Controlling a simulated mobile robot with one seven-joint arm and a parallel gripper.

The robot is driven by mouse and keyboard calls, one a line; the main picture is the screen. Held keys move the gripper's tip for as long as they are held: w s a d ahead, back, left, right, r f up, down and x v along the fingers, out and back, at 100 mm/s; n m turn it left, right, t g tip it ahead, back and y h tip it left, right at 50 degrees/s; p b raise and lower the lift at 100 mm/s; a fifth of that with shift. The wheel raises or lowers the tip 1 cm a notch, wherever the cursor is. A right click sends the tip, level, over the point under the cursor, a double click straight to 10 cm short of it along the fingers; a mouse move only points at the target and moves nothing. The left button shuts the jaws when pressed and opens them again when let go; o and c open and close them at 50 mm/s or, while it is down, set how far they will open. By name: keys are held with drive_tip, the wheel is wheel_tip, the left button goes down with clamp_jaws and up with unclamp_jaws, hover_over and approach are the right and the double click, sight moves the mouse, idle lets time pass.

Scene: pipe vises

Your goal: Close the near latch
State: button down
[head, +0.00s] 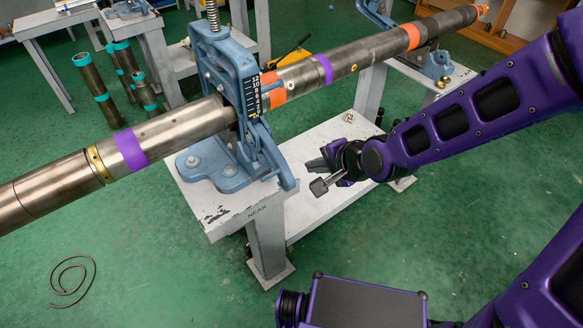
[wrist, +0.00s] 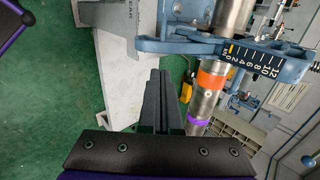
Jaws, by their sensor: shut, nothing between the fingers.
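The near vise (head: 222,60) is a blue pipe vise on the grey bench marked NEAR, with the long pipe (head: 180,125) running through it. Its dark scale plate (head: 250,95) has white numbers. A blue bar that looks like the latch (head: 277,158) slants down at the vise's right side; I cannot tell whether it is fastened. In the wrist view the scale (wrist: 250,60) and blue vise frame (wrist: 175,46) show beyond my fingers. My gripper (head: 314,166) is shut and empty, right of the vise and apart from it. It also shows in the wrist view (wrist: 159,75).
The near bench (head: 215,215) has a lower white shelf (head: 330,170). A second blue vise (head: 435,65) holds the pipe's far end on another bench. Green-banded pipe pieces (head: 95,85) stand at the back left. A cable coil (head: 72,278) lies on the open green floor.

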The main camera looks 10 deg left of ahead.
drive_tip(key=b, duration=0.7)
approach(288, 170)
drive_tip(key=x, duration=0.5)
drive_tip(key=shift+s+a, duration=0.15)
drive_tip(key=shift+x, duration=0.9)
drive_tip(key=shift+r, duration=0.1)
drive_tip(key=shift+w+f, duration=0.2)
